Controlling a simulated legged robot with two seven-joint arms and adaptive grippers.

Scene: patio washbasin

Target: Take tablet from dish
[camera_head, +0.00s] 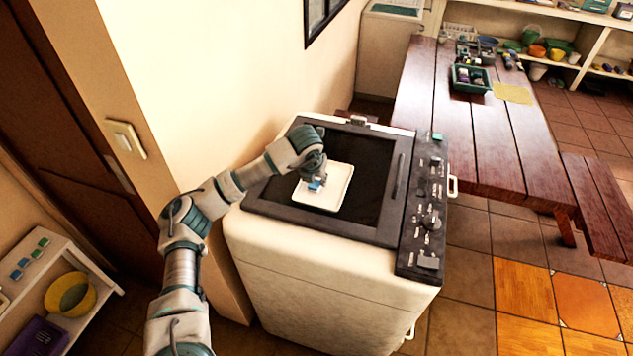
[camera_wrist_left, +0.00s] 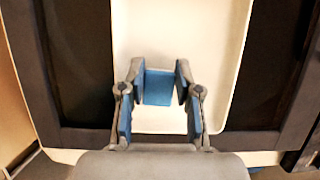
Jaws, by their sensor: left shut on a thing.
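A white square dish (camera_head: 334,197) lies on the dark glass top of the washing machine, and its pale surface fills the middle of the left wrist view (camera_wrist_left: 215,60). A small blue tablet (camera_head: 316,186) shows at the dish, just under my left gripper (camera_head: 318,179). In the left wrist view my left gripper (camera_wrist_left: 159,82) has its fingers on both sides of the blue tablet (camera_wrist_left: 158,88) and is shut on it. Whether the tablet still touches the dish is unclear. My right gripper is not in view.
The washing machine (camera_head: 310,270) has a black knob panel (camera_head: 418,225) on its right, with a small green block (camera_head: 437,137) at its far end. A wooden table (camera_head: 480,140) with a green crate stands beyond. A wall (camera_head: 230,80) rises at the left.

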